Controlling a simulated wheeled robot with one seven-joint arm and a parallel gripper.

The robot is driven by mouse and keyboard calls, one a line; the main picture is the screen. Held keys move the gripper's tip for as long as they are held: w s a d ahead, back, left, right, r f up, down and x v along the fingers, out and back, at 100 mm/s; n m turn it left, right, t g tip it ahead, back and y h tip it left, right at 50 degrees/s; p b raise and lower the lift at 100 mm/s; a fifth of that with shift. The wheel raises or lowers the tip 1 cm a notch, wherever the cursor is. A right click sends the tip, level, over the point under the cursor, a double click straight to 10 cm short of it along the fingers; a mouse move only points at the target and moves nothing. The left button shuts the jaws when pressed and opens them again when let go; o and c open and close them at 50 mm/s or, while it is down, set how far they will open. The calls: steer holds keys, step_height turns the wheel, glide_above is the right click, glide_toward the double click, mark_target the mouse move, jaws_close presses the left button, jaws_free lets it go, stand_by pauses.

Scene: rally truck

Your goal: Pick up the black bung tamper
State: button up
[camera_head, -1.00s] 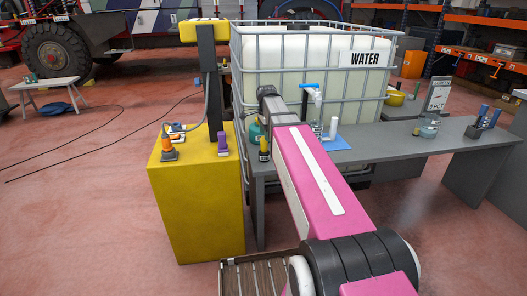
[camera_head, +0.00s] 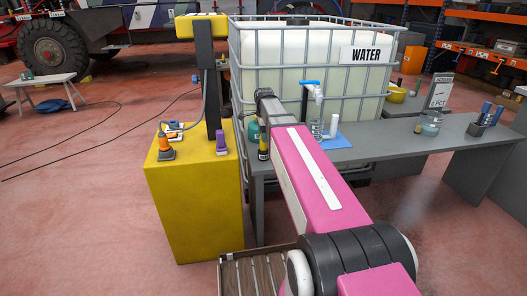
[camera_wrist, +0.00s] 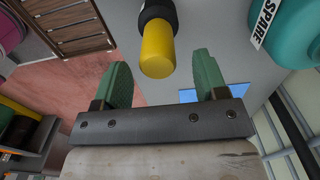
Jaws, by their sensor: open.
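My gripper is hidden behind my pink arm in the head view.
The teal bottle marked SPARE (camera_wrist: 288,30) is close to the right of the tamper. A blue mat (camera_head: 336,142) lies on the grey table (camera_head: 392,142). A yellow cabinet (camera_head: 195,205) with small tools stands at left. The water tank (camera_head: 290,70) is behind.

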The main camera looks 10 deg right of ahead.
mark_target(264, 148)
steer(key=shift+s+a+f, duration=0.1)
steer(key=shift+a+f, duration=0.05)
steer(key=shift+f, duration=2.35)
jaws_close()
